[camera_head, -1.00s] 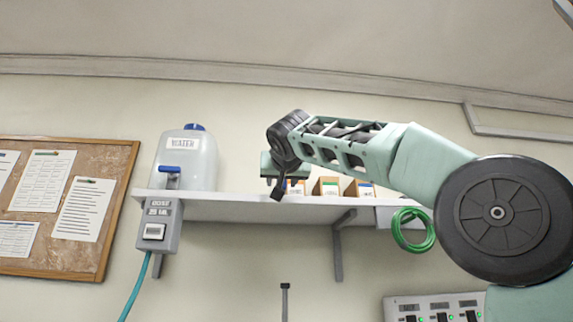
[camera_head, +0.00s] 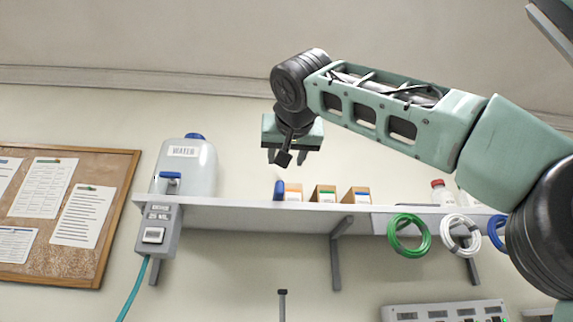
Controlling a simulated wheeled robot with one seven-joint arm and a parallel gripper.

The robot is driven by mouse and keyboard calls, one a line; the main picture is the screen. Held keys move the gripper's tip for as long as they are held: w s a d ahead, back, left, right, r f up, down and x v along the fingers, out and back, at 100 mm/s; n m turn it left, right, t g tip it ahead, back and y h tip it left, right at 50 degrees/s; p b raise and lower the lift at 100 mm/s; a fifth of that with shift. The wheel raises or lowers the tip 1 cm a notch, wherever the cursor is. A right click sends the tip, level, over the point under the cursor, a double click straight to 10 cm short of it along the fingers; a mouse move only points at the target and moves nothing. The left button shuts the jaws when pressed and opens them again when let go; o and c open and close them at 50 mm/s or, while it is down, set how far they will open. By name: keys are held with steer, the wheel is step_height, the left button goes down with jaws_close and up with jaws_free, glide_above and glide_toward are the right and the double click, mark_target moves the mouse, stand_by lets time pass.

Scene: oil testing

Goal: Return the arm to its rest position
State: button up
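My arm reaches in from the right edge, its pale green forearm slanting up to a dark wrist joint. My gripper (camera_head: 286,158) hangs below that wrist, above the wall shelf and in front of the wall. Two short dark fingers point down with a gap between them, and nothing shows between them. A dark part of the wrist hangs in front of the middle of the gripper.
A wall shelf (camera_head: 250,209) holds a water jug (camera_head: 186,168), small boxes (camera_head: 325,193) and a red-capped bottle (camera_head: 441,191). Coiled hoses, one green (camera_head: 409,236) and one white (camera_head: 460,236), hang below. A corkboard (camera_head: 118,200) is at left; a panel (camera_head: 445,312) is at lower right.

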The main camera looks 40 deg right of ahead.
stand_by(0.4)
